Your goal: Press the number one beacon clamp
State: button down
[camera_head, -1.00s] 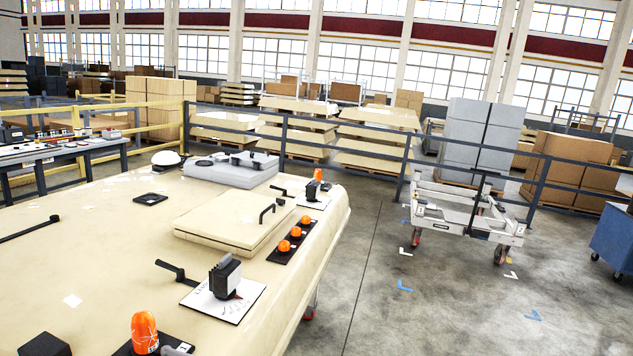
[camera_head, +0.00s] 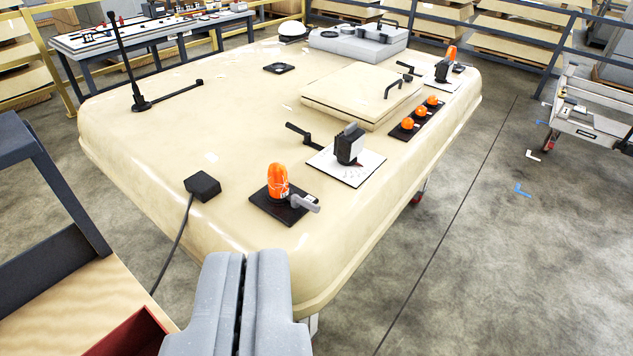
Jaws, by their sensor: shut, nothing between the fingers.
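A large orange beacon (camera_head: 278,182) stands on a black plate at the near corner of the cream cab roof (camera_head: 240,130). A grey clamp lever (camera_head: 305,203) sticks out from its base to the right. A second, smaller-looking orange beacon (camera_head: 451,53) stands at the far right corner, its clamp too small to make out. I cannot read a number on either beacon. My gripper (camera_head: 246,256) shows at the bottom, its two grey fingers together and empty. It appears below and a little left of the near beacon in the picture, apart from it.
A black box with a cable (camera_head: 203,187) sits left of the near beacon. A black switch unit (camera_head: 349,146) on a white plate and several small orange lamps (camera_head: 421,112) lie beyond. A dark shelf frame (camera_head: 50,180) stands at left.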

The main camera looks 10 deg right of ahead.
aim_at(295, 200)
jog(key=z, duration=0.05)
jog(key=k, duration=1.3)
jog(key=u, duration=0.25)
jog(key=i, duration=1.95)
jog(key=z, duration=0.5)
